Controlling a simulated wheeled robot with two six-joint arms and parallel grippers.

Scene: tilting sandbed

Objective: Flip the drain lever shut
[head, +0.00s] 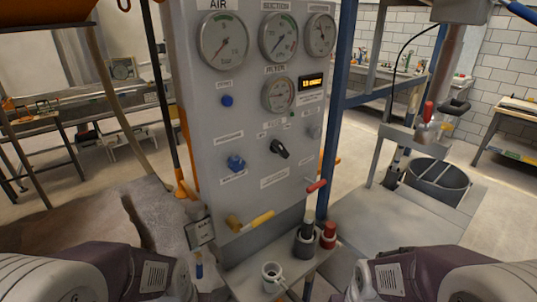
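No readable label marks the drain lever, so I cannot tell which handle it is. A yellow-handled lever (261,218) sits on a brass fitting at the panel's lower front, its handle pointing right and slightly up. A short red-handled lever (317,186) sticks out at the panel's lower right edge. Another red handle (428,112) stands upright on the pipework above a dark bucket at right. My two arms come in at the bottom left and bottom right, apart from all these levers. Neither gripper's fingers show.
The grey gauge panel (212,150) stands in the middle, with dials, a dark knob (279,148) and blue knobs. Below it, a shelf holds a white cup-like fitting (271,272) and red and black capped parts (328,234). The bucket (438,178) stands right. Blue frame posts flank the panel's right.

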